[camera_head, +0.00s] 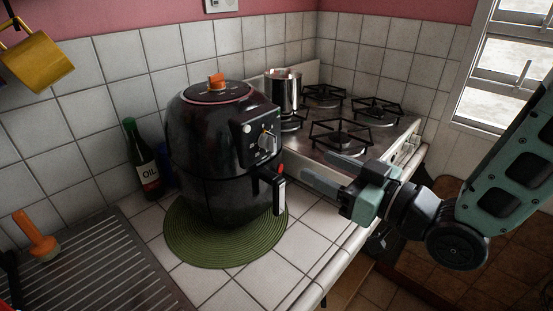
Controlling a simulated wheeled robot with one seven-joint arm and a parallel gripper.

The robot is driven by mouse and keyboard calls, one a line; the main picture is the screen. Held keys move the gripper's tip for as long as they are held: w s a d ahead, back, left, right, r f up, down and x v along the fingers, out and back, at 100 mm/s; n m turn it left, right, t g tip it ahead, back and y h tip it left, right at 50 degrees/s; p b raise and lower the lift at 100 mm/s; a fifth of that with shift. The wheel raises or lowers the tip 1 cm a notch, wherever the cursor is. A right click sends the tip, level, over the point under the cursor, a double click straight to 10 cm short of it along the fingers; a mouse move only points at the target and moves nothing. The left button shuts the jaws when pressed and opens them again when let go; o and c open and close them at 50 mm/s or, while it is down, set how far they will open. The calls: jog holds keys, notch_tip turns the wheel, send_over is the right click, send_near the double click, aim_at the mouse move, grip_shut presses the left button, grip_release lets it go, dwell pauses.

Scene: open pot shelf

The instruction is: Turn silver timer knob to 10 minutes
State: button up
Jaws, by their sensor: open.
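A black air fryer (205,150) stands on a round green mat (190,248) on the tiled counter. The silver timer knob (266,141) is on its front panel, facing right. The knob's exact setting is too small to read. The fryer's drawer handle (276,190) sticks out below the knob. My gripper (318,173) is open and empty, to the right of the fryer and a little lower than the knob. Its fingers point left toward the fryer, with a gap between them and the knob.
A stove (350,130) with several burners is behind my gripper, with a silver pot (284,90) on it. A ridged drainboard (95,265) lies at front left. The counter's front edge (335,272) runs below my gripper.

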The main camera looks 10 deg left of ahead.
aim_at(275, 145)
jog(key=p+x, duration=0.3)
jog(key=x, duration=0.7)
jog(key=shift+w+a+r+p, duration=0.1)
jog(key=shift+w+a+p, duration=0.05)
jog(key=shift+a+p, duration=0.15)
jog(key=shift+w+a, duration=0.3)
jog(key=shift+a, duration=0.15)
jog(key=c, duration=1)
